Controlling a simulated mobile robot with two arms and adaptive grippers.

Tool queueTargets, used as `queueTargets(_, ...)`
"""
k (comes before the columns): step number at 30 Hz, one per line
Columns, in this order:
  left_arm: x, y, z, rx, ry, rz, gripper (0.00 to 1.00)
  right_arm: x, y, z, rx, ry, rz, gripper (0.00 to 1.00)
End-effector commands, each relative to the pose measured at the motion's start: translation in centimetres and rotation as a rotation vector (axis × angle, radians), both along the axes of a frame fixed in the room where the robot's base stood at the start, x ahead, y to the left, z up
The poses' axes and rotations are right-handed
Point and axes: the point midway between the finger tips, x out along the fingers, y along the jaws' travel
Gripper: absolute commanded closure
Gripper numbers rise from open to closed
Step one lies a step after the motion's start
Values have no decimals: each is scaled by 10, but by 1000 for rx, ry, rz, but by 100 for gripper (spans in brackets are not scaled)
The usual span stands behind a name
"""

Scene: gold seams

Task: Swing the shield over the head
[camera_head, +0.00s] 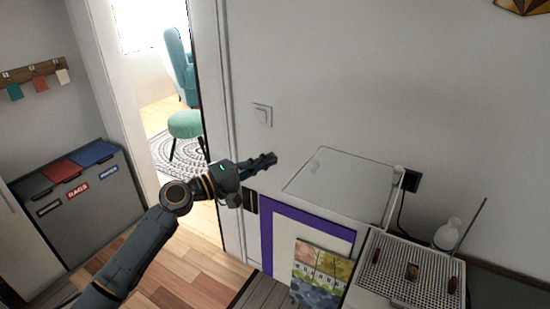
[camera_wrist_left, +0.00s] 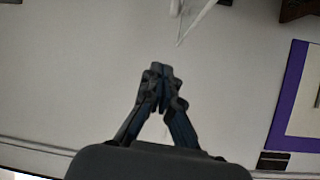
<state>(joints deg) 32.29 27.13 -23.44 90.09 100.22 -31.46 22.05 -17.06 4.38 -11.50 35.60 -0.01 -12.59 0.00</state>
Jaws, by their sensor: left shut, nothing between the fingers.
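A clear, thin-edged panel (camera_head: 340,187), which looks like the shield, shows in the head view against the white wall, right of my left gripper. I cannot tell from this view whether it lies flat or stands tilted. A pale clear edge also shows at the top of the left wrist view (camera_wrist_left: 198,20), likely the same panel. My left gripper (camera_head: 273,159) is shut and empty, a little left of the panel and apart from it. Its closed fingertips show in the left wrist view (camera_wrist_left: 160,68). No head can be made out for certain. My right gripper is not in view.
A perforated metal box (camera_head: 408,268) with a thin rod stands at the lower right, a white bottle (camera_head: 447,234) behind it. A purple-bordered board (camera_head: 267,235) and a colourful picture (camera_head: 318,274) are below. A grey bin unit (camera_head: 75,200) stands left. An open doorway is behind my arm.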

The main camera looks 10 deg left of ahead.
Motion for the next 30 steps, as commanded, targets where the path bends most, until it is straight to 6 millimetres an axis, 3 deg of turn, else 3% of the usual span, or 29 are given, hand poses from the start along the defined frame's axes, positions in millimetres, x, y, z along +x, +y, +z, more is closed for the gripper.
queueTargets(14, 59, -69, 8, 1, 1, 1, 100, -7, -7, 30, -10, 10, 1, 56)
queueTargets(21, 32, -79, 2, 4, 1, 2, 100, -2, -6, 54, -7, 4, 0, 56)
queueTargets(30, 22, -83, -3, 3, -1, 4, 100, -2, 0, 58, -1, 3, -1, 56)
